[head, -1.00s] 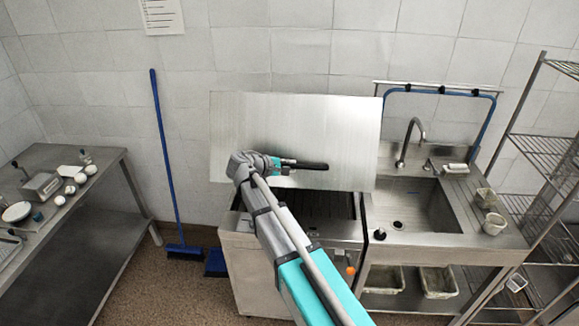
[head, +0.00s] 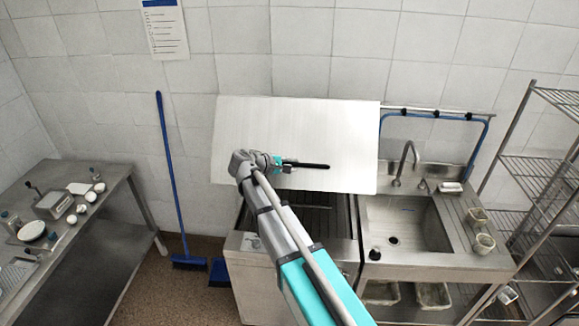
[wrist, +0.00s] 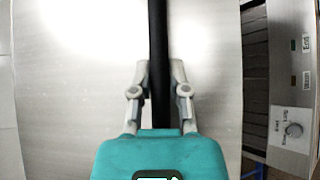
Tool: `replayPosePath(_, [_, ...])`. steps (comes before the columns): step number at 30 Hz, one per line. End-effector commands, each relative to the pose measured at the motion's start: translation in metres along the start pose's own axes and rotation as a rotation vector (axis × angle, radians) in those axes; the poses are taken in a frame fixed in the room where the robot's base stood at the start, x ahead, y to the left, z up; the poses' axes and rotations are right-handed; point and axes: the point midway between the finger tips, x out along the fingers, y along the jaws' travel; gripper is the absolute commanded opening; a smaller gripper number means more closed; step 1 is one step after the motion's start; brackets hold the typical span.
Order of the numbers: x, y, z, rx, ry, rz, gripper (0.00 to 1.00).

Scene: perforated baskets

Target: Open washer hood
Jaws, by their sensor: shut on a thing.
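The washer hood (head: 345,140) is a flat steel panel, raised and tilted back above the washer body (head: 290,255) in the head view. The dark washer opening shows below it. A black bar handle (head: 312,166) runs across the hood's face. My gripper (head: 288,164) is at the handle's left part. In the wrist view the two fingers of my gripper (wrist: 159,75) are closed on either side of the black handle (wrist: 158,40), with the hood (wrist: 90,80) behind. The washer's control panel (wrist: 292,75) with a knob shows at the right.
A sink (head: 405,222) with a faucet stands right of the washer, and a wire rack (head: 545,160) beyond it. A steel table (head: 110,215) with small items is at the left. A blue broom (head: 167,180) leans on the tiled wall.

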Motion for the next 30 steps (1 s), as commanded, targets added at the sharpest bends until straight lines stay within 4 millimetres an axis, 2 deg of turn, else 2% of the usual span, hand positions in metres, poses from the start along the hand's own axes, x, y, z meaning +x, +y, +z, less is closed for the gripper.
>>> replayPosePath(1, [-0.004, 0.013, 0.004, 0.000, -0.001, 0.001, 0.00])
replayPosePath(15, [-0.017, 0.073, 0.015, 0.000, -0.001, 0.001, 0.00])
replayPosePath(22, [-0.020, 0.094, 0.018, -0.001, 0.000, 0.001, 0.00])
replayPosePath(30, [-0.021, 0.104, 0.019, -0.001, 0.001, 0.002, 0.00])
